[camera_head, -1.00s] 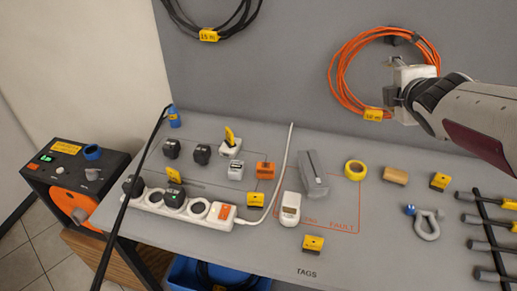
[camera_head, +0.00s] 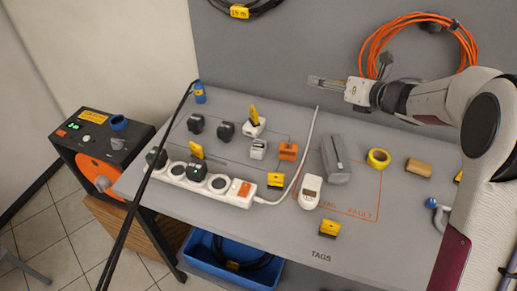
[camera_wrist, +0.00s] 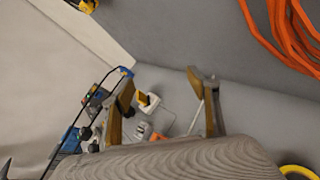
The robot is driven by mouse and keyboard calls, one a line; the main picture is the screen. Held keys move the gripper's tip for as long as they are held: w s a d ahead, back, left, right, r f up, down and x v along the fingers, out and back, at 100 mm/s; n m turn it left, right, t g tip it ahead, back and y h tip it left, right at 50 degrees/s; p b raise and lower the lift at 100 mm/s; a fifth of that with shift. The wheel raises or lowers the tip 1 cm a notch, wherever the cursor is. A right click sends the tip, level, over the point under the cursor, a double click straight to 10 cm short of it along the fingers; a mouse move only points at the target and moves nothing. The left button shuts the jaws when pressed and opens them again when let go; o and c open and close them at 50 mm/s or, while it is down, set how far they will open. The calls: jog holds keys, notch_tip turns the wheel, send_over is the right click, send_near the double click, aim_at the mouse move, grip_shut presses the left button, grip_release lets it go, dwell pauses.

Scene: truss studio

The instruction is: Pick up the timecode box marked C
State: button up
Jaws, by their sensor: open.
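No letter C is legible, so I cannot tell which object is the timecode box marked C. Small box-like items on the grey table include a pale grey one (camera_head: 259,149), an orange one (camera_head: 288,151) and two black ones (camera_head: 196,124) (camera_head: 225,130). My gripper (camera_head: 318,81) is raised in front of the grey back panel, above the table's rear, touching none of them. In the wrist view my gripper (camera_wrist: 166,98) has its two fingers apart with nothing held; the orange box (camera_wrist: 158,136) and a white plug with a yellow tag (camera_wrist: 148,102) show beyond the gap.
A white power strip (camera_head: 228,196) with plugs lies at front left; its white cable (camera_head: 303,150) crosses the table. A grey case (camera_head: 336,160), white meter (camera_head: 310,190) and yellow tape roll (camera_head: 378,158) stand right.

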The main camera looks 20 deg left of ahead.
jog(key=s+a+f+n+g+y, duration=0.2)
jog(key=s+a+f+n+g, duration=0.25)
jog(key=f+n, duration=0.3)
jog(key=n+g, duration=0.5)
send_near(259, 145)
jog(key=shift+a+f+y, duration=0.15)
jog(key=shift+f+y, duration=0.05)
jog(key=shift+y, duration=0.1)
jog(key=shift+s+f+n, duration=0.35)
jog(key=shift+x, duration=1.3)
jog(key=shift+x, duration=2.65)
jog(key=shift+w+r, duration=0.15)
jog(key=shift+w, duration=0.05)
